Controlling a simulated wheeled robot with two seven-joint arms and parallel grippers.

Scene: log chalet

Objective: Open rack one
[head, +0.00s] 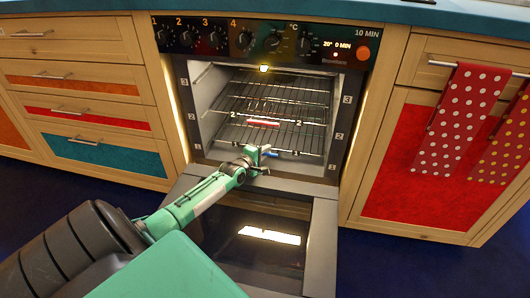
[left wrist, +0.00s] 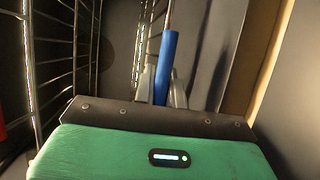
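The oven (head: 205,90) is open, with its door (head: 325,235) folded down in front. Inside, wire racks sit at levels marked 1, 2 and 3 on the side frames. The blue handle (head: 285,154) is at the lowest level, marked 1; most of that rack is hidden by my arm and the door edge. My left gripper (head: 262,154) is at this handle, at the mouth of the oven. In the left wrist view the blue handle (left wrist: 168,65) lies between the two fingers, which look closed against its sides. My right gripper is not in view.
A red handle (head: 263,123) is on the rack above, marked 2. The open door lies below my left arm. Drawers (head: 85,88) stand at the left; a red cupboard with dotted towels (head: 455,120) stands at the right. Knobs line the panel above.

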